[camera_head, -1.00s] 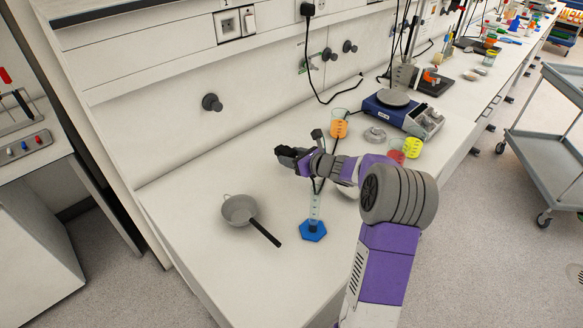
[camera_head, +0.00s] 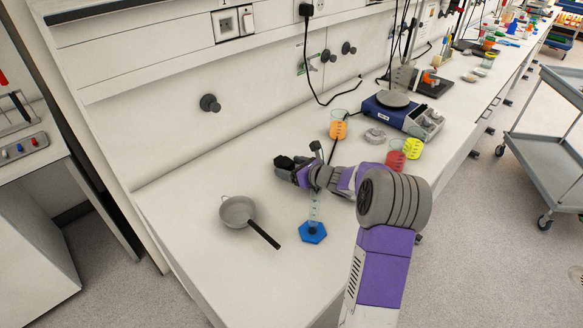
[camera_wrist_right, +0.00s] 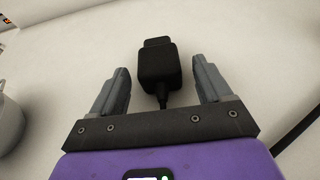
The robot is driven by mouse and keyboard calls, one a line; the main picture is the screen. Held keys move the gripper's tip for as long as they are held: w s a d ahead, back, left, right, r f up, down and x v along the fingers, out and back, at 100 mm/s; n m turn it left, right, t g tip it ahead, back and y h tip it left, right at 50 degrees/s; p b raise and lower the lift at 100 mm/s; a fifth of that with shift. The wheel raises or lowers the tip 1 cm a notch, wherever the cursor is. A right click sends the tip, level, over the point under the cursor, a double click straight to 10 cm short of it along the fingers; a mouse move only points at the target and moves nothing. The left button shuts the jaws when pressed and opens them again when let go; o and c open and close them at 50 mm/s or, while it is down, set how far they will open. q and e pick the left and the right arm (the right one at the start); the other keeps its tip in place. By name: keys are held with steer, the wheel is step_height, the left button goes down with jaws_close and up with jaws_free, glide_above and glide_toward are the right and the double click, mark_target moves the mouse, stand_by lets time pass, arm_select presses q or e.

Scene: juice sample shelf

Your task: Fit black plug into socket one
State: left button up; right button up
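The black plug (camera_wrist_right: 159,62) lies between the two spread fingers of my right gripper (camera_wrist_right: 163,90) in the right wrist view, with a gap on each side. Its cable runs back toward the palm. In the head view my right gripper (camera_head: 292,170) is low over the bench, and a dark shape at its tip appears to be the plug (camera_head: 284,162). A wall socket panel (camera_head: 234,23) is at the top, and another black plug (camera_head: 306,10) sits in a wall outlet to its right. I cannot tell which is socket one. My left gripper is out of view.
A grey pan (camera_head: 237,211) and a blue-based cylinder (camera_head: 312,232) stand in front of the gripper. Beakers with orange (camera_head: 338,129), red (camera_head: 395,160) and yellow (camera_head: 412,148) liquid and a blue scale (camera_head: 398,111) are right. Bench left of the gripper is clear.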

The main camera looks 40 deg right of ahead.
steer(key=shift+r, duration=0.1)
steer(key=shift+r+p, duration=0.25)
steer(key=shift+p, duration=0.15)
steer(key=p+v, duration=0.1)
steer(key=v, duration=1)
steer(key=shift+s+r+p, duration=0.1)
steer(key=shift+s+p, duration=0.2)
steer(key=shift+p, duration=0.05)
steer(key=shift+s, duration=0.2)
